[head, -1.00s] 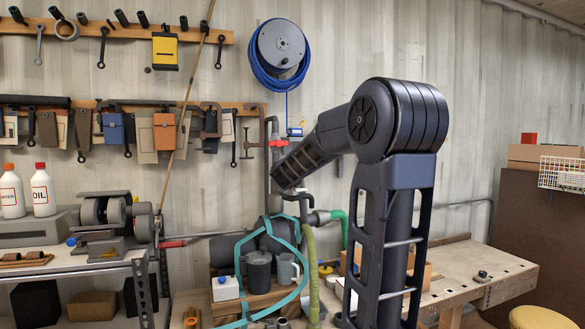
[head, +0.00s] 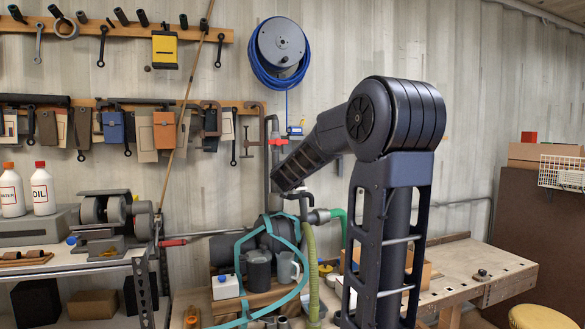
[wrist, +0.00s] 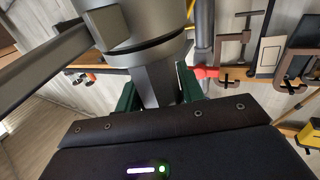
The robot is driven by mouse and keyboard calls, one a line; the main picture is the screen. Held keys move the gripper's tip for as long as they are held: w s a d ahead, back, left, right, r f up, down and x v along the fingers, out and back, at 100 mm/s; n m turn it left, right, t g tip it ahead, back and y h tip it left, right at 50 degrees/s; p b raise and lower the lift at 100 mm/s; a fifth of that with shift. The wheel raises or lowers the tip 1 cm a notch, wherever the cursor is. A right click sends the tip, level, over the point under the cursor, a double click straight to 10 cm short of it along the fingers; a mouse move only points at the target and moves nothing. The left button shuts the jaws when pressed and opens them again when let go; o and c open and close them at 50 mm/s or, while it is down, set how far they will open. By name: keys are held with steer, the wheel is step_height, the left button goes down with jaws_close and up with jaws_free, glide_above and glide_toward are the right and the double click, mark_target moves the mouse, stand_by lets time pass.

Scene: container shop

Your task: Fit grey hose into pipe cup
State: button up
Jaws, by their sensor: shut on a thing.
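In the wrist view, the green fingers of my gripper (wrist: 158,98) are shut on the narrow neck of a grey piece (wrist: 155,82), which I take for the grey hose's end. Above the neck are a dark ring and a wider round grey body (wrist: 145,42); I cannot tell where one part ends and another starts. In the head view, my forearm reaches down to the left toward the pipework, and my gripper is not clearly visible there. A grey cone-shaped fitting (head: 318,216) faces the green hose; I cannot tell whether it is the pipe cup. The hose's far end and its fit are unclear.
A vertical grey pipe with a red valve (head: 279,142) stands close to my forearm. Teal hose loops (head: 243,243), an olive hose (head: 311,265) and mugs crowd the space below. A wooden workbench (head: 475,268) stands at right, its right part mostly clear.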

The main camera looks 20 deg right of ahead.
steer(key=o, duration=1.2)
steer(key=v, duration=1.1)
